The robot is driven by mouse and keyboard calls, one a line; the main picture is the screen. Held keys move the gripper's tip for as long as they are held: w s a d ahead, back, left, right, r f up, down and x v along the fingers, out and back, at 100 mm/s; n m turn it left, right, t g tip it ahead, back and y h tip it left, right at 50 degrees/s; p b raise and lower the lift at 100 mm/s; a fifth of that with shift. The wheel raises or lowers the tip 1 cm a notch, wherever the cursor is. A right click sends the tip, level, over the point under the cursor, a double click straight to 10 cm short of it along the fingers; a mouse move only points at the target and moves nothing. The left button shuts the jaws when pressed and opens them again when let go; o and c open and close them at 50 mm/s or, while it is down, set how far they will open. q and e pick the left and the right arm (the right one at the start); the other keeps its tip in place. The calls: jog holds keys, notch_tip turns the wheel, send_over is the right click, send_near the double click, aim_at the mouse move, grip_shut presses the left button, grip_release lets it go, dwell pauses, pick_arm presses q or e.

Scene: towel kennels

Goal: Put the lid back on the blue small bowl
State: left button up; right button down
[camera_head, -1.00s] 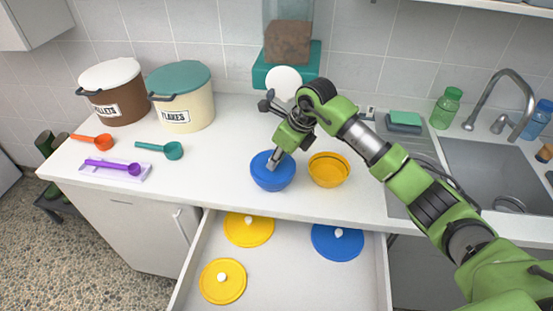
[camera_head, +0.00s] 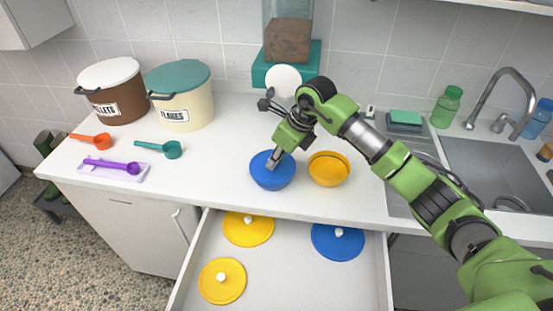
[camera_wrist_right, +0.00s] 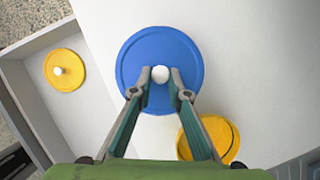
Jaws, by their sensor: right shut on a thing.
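The blue small bowl (camera_head: 272,183) stands on the counter, with a blue lid on top of it. In the right wrist view the blue lid (camera_wrist_right: 160,45) is a round disc with a white knob (camera_wrist_right: 160,74). My right gripper (camera_head: 273,162) reaches down over the bowl from above. In the wrist view its two fingertips (camera_wrist_right: 160,83) are on either side of the knob, shut on it. The lid hides the bowl in the wrist view. Whether the lid is fully seated cannot be told. My left gripper is not in view.
A yellow bowl (camera_head: 329,172) stands close to the right of the blue one. The open drawer (camera_head: 290,285) below holds two yellow lids (camera_head: 248,230) (camera_head: 222,281) and a larger blue lid (camera_head: 338,241). Scoops and two food tubs are at the left, the sink (camera_head: 500,165) at the right.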

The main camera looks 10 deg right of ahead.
dwell(0.3)
jog(key=c, duration=1.4)
grip_release()
notch_tip(320, 180, up, 7)
jog(key=p, duration=0.3)
jog(key=shift+p, duration=0.3)
grip_shut()
